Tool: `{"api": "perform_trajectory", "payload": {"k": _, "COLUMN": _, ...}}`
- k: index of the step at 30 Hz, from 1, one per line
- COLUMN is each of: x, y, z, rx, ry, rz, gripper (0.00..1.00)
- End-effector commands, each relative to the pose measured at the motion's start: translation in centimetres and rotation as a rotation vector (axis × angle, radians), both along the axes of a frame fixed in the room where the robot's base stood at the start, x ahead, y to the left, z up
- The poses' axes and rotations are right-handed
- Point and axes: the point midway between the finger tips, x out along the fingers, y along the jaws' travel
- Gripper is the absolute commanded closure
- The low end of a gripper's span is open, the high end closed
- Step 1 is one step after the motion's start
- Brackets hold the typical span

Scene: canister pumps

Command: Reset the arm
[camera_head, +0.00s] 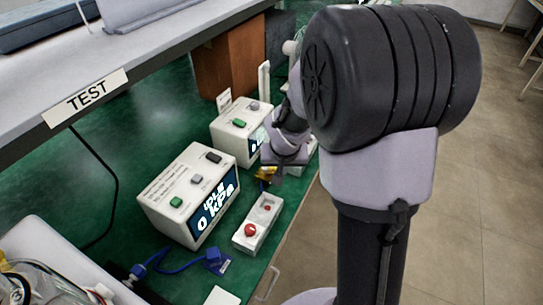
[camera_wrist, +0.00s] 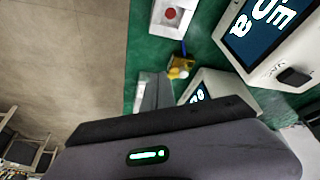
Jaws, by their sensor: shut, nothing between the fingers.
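My arm rises at the right of the head view, with its large dark joint high in the picture. The arm folds down behind it to my gripper (camera_head: 284,157), which hangs above the green bench (camera_head: 125,150) near its front edge. The fingers are shut with nothing held; their tips are small and hard to make out in the head view. In the wrist view the grey gripper body with a green light fills the bottom. A yellow fitting (camera_wrist: 180,68) lies on the bench near the gripper, apart from it.
A control box (camera_head: 190,195) reads IDLE, 0 kPa. A second box (camera_head: 229,130) stands behind it, partly hidden by my gripper. A red-button box (camera_head: 257,223) and blue cable (camera_head: 180,267) lie in front. A shelf labelled TEST (camera_head: 85,97) overhangs.

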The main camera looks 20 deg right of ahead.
Motion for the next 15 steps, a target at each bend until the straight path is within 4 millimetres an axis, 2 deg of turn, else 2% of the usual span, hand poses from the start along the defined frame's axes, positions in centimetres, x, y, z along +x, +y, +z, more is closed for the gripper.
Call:
{"api": "perform_trajectory", "payload": {"k": 4, "x": -0.3, "y": 0.3, "z": 0.6, "rx": 0.001, "ry": -0.004, "rz": -0.001, "gripper": 1.00}}
{"api": "perform_trajectory", "payload": {"k": 5, "x": -0.6, "y": 0.6, "z": 1.5, "rx": 0.003, "ry": -0.011, "rz": -0.002, "gripper": 1.00}}
{"api": "perform_trajectory", "payload": {"k": 7, "x": -2.2, "y": 2.2, "z": 4.9, "rx": 0.016, "ry": -0.035, "rz": -0.004, "gripper": 1.00}}
{"api": "perform_trajectory", "payload": {"k": 9, "x": -5.4, "y": 4.9, "z": 9.1, "rx": 0.049, "ry": -0.064, "rz": -0.004, "gripper": 1.00}}
{"api": "perform_trajectory", "payload": {"k": 11, "x": -8.9, "y": 7.5, "z": 12.1, "rx": 0.092, "ry": -0.088, "rz": 0.007, "gripper": 1.00}}
{"api": "perform_trajectory", "payload": {"k": 12, "x": -11.2, "y": 9.1, "z": 13.5, "rx": 0.125, "ry": -0.101, "rz": 0.018, "gripper": 1.00}}
{"api": "perform_trajectory", "payload": {"k": 15, "x": -16.4, "y": 12.7, "z": 15.7, "rx": 0.207, "ry": -0.133, "rz": 0.060, "gripper": 1.00}}
